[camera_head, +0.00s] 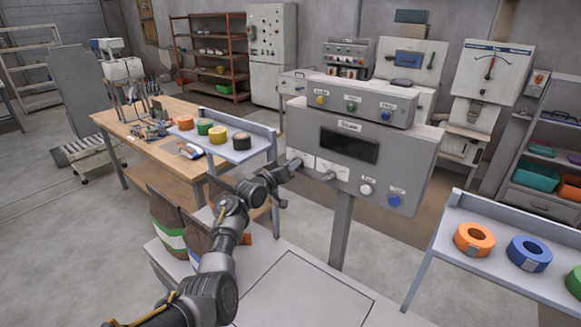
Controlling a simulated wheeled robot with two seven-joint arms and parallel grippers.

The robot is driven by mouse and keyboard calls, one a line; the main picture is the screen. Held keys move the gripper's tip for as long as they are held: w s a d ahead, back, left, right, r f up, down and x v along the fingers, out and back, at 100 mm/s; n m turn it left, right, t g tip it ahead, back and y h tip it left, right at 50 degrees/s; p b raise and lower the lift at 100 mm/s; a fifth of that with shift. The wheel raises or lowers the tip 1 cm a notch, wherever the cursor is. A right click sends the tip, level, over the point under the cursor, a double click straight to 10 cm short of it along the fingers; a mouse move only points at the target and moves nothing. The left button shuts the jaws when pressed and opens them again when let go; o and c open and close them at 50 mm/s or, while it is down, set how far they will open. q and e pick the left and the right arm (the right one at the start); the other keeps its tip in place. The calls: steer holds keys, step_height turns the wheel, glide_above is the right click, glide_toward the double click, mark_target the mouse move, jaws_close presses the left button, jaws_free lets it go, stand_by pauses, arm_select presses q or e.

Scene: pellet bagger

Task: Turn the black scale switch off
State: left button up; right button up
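The grey scale panel (408,165) stands on a post, with a dark display (349,146) on its face. Below the display are pale switch plates (333,168) with a small lever on the right one. The left plate is partly covered by my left gripper (294,166), which is at the panel's lower left, close to or touching it. Its fingers are too small and dark to show whether they are open or shut. I cannot make out a black switch or its position. My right gripper is out of view.
A white button (366,189) and a blue button (394,200) are right of the plates. A box (345,88) with coloured buttons sits on top. Filled bags (168,222) stand below my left arm. Shelves with tape rolls (474,239) flank the panel.

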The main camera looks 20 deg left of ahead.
arm_select(q)
steer(key=shift+o, duration=0.5)
steer(key=shift+f, duration=0.1)
steer(key=b+v, duration=0.2)
steer(key=v, duration=0.9)
steer(key=shift+b, duration=0.4)
steer(key=shift+d, duration=0.1)
